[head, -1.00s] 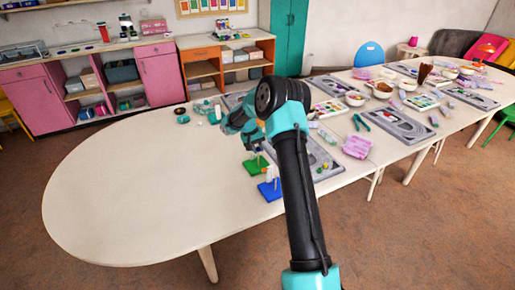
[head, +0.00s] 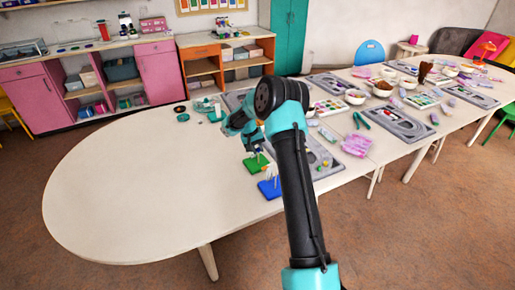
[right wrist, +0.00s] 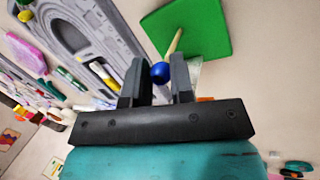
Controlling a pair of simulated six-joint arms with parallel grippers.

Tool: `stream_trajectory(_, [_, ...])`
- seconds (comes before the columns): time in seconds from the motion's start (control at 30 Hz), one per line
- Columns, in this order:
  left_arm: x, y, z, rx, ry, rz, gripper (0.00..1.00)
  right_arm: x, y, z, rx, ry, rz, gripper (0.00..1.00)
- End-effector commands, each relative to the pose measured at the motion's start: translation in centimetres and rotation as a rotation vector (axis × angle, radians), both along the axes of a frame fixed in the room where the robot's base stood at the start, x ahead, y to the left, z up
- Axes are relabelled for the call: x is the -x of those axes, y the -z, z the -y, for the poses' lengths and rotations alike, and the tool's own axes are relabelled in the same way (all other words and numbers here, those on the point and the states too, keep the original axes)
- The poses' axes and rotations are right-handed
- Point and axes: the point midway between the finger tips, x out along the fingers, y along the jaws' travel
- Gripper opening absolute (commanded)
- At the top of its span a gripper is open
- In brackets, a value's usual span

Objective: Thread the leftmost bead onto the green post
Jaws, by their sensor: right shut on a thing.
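My right gripper (right wrist: 157,80) is shut on a dark blue bead (right wrist: 160,71), held between its fingertips in the right wrist view. Beyond the bead stands the pale post (right wrist: 174,42) on the green board (right wrist: 205,25). The bead overlaps the near end of the post in this view; I cannot tell whether it is around it. In the head view my right gripper (head: 248,143) points down above the green board (head: 257,164), partly hidden by my arm. The bead is too small to make out clearly there. My left gripper is not in view.
A blue board (head: 268,189) lies just in front of the green one in the head view. Grey trays (head: 405,128) and a pink block (head: 357,146) lie to the right. Tape rolls (head: 183,117) lie behind. The table's left side (head: 120,190) is clear.

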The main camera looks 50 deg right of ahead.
Motion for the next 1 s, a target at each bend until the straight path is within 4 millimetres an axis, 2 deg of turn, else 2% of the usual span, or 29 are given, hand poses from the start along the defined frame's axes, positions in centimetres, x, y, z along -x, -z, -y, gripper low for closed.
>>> stream_trajectory(0.47, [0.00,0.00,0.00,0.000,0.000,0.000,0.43,0.00,0.47,0.00,0.000,0.000,0.000,0.01])
stream_trajectory(0.5, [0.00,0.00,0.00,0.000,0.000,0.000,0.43,0.00,0.47,0.00,0.000,0.000,0.000,0.25])
stream_trajectory(0.8, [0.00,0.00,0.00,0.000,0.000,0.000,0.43,0.00,0.47,-0.01,0.000,0.000,0.000,0.52])
stream_trajectory(1.0, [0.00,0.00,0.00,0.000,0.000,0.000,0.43,0.00,0.45,-0.01,0.000,0.000,0.000,0.52])
